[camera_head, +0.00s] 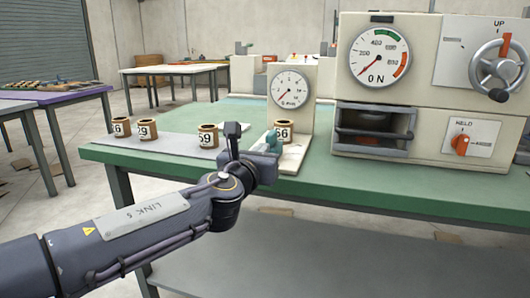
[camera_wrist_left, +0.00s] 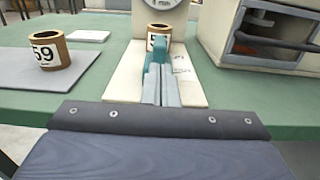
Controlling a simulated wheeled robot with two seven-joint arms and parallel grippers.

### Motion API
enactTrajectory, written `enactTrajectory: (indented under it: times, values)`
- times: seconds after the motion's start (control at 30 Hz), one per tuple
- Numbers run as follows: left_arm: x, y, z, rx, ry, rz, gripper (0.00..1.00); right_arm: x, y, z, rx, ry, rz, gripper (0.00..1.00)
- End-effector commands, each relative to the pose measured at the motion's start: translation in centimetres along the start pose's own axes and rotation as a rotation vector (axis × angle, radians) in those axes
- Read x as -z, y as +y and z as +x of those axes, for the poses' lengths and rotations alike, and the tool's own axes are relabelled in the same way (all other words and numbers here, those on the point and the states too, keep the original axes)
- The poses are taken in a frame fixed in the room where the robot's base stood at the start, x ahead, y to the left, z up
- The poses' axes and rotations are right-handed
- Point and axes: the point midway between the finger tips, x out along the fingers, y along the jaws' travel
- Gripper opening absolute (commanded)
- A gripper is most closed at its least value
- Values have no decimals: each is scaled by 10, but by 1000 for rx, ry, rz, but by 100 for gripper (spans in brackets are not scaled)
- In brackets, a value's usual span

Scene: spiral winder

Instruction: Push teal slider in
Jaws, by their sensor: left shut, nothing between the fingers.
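The teal slider (camera_head: 272,138) is a small upright piece on the cream base of the small dial unit (camera_head: 290,100). In the left wrist view the slider (camera_wrist_left: 160,52) is straight ahead, in front of a brown cup marked 56 (camera_head: 283,131). My left gripper (camera_wrist_left: 162,92) is shut and empty, pointing along the base, its tips close to or against the slider; whether they touch is unclear. In the head view the gripper's tips are largely hidden by its own wrist. My right gripper is not in view.
A cup marked 59 (camera_head: 208,136) stands left of the base on a grey mat (camera_head: 172,143), with two more cups farther left. A large cream machine (camera_head: 420,85) with a dial, crank and red knob stands right. Green tabletop (camera_head: 400,185) is clear in front of it.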

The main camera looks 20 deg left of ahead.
Motion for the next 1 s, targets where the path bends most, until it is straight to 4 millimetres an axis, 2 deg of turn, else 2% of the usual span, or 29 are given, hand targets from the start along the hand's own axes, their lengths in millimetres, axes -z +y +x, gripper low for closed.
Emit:
enactTrajectory:
  times: [0.1,0.2,0.67,1.0]
  values:
    - [1,0,16,-1,1,0,0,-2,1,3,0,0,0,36]
    - [1,0,24,-1,1,-1,0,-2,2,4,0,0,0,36]
    - [0,0,30,0,1,-1,0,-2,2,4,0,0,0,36]
    - [0,1,89,-2,2,0,0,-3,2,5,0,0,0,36]
